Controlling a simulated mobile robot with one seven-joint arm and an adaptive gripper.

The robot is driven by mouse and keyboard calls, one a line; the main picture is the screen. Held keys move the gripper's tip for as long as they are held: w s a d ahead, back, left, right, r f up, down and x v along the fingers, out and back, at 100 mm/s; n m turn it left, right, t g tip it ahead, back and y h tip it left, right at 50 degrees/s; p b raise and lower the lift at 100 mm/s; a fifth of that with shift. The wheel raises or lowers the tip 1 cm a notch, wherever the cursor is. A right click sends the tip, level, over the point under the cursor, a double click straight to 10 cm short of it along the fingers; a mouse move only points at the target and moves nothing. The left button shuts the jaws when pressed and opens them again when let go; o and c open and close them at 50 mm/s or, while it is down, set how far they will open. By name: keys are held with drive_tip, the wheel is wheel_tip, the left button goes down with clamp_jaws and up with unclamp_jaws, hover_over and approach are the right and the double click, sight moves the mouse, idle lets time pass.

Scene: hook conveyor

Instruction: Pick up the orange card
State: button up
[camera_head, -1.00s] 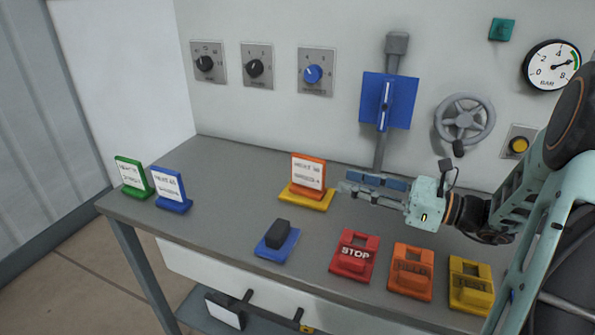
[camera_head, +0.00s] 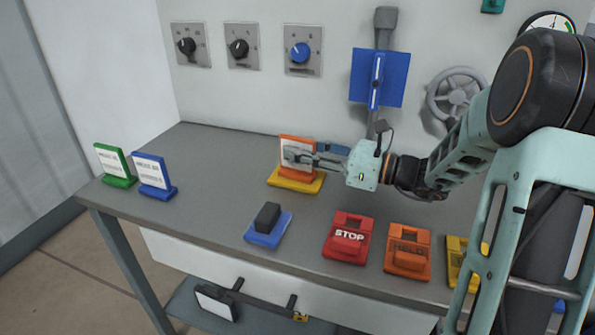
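The orange card (camera_head: 296,172) stands upright in a yellow base on the grey table, with a white printed face towards the camera. My gripper (camera_head: 300,155) reaches in from the right at the card's height. One grey finger lies across the front of the white face and hides part of it. The other finger is mostly hidden, seemingly behind the card. Whether the fingers press on the card cannot be told.
A green card (camera_head: 115,165) and a blue card (camera_head: 154,177) stand at the table's left. In front are a blue base with a dark block (camera_head: 267,217), a red STOP piece (camera_head: 347,238), an orange piece (camera_head: 408,252) and a yellow piece (camera_head: 457,263). Knobs line the wall behind.

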drive_tip(key=shift+w+a, duration=0.25)
drive_tip(key=shift+a, duration=0.2)
clamp_jaws()
drive_tip(key=shift+r, duration=0.15)
